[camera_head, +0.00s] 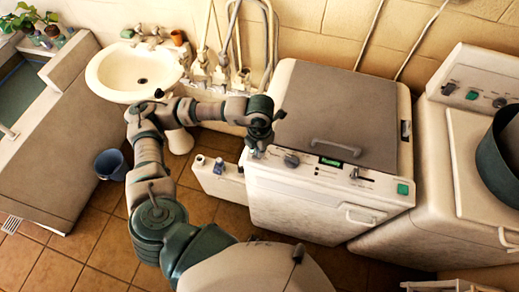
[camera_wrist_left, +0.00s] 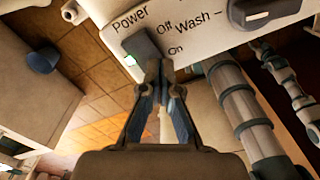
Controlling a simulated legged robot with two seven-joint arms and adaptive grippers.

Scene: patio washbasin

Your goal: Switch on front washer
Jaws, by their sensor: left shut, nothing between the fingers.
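The front washer (camera_head: 300,215) is a white machine with a grey lid and a control panel on its front top edge. My left gripper (camera_head: 254,149) is shut and empty at the left end of that panel. In the left wrist view the closed fingertips (camera_wrist_left: 160,68) point at a grey power switch (camera_wrist_left: 143,45) with a small green light, beside the printed words Power, Off and On. The fingertips are at or very near the switch; contact is hard to tell. A dark knob (camera_wrist_left: 265,12) is at the upper right. My right gripper is not in view.
A second white washer (camera_head: 432,190) with a dark round tub (camera_head: 498,160) stands at the right. A washbasin (camera_head: 135,75) is on the back wall, with pipes beside it. A blue bucket (camera_head: 110,164) stands on the tiled floor.

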